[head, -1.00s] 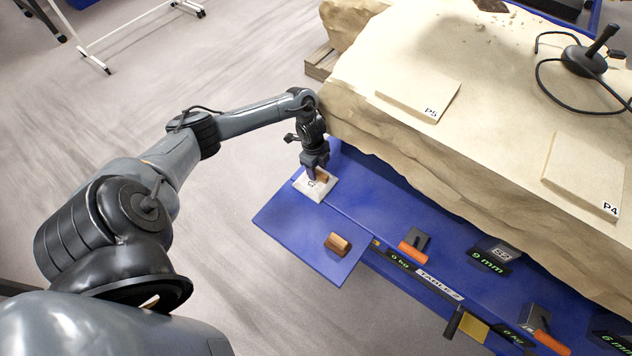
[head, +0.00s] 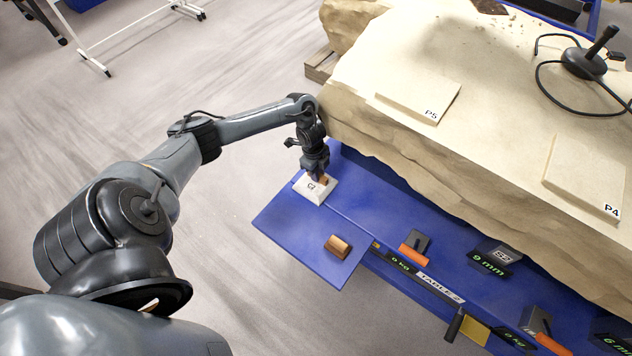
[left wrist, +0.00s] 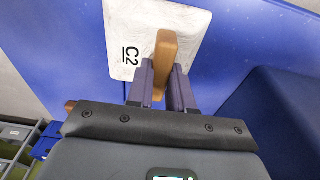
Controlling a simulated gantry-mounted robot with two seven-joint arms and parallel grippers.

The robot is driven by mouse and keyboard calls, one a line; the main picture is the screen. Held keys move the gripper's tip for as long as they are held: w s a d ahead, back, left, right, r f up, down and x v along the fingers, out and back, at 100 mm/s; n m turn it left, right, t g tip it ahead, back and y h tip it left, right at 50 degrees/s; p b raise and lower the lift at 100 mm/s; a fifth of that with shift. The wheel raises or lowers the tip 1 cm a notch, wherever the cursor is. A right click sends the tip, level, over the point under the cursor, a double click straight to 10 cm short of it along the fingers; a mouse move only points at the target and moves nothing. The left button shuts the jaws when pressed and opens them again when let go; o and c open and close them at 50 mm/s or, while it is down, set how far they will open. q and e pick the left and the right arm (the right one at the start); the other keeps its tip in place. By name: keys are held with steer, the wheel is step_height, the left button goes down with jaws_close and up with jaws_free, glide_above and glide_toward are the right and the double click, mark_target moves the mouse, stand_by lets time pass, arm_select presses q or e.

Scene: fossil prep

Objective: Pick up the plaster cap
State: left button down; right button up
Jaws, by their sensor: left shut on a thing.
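The plaster cap is a white square block marked C2 with a brown wooden handle. In the head view the plaster cap (head: 311,192) is at the left end of the blue table, below my left gripper (head: 320,178). In the left wrist view the cap (left wrist: 128,40) is beyond the fingers, and its handle (left wrist: 166,55) stands between them. My left gripper (left wrist: 167,88) is shut on that handle. I cannot tell if the cap touches the table. My right gripper is in neither view.
A second brown handle-like piece (head: 338,247) lies on the blue table (head: 295,235). A large pale rock block (head: 400,140) rises right beside the left arm, with slabs P5 (head: 420,98) and P4 (head: 585,175) on top. Orange-handled tools (head: 413,252) lie to the right.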

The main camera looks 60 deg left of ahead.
arm_select(q)
steer(key=shift+r, duration=0.2)
steer(key=shift+w+r+p, duration=0.1)
steer(key=shift+r+p, duration=0.45)
steer(key=shift+r, duration=0.95)
steer(key=shift+s+d+r, duration=0.1)
steer(key=shift+s+r, duration=0.05)
steer(key=shift+s, duration=0.2)
steer(key=s+d+p, duration=0.2)
steer(key=s+d, duration=0.1)
steer(key=s, duration=0.5)
steer(key=s+d+p, duration=0.1)
steer(key=s+d, duration=0.3)
steer(key=s, duration=0.3)
steer(key=shift+s+d+p, duration=0.2)
steer(key=shift+s+p, duration=0.15)
steer(key=c, duration=1.7)
jaws_free()
steer(key=shift+c, duration=0.2)
jaws_close()
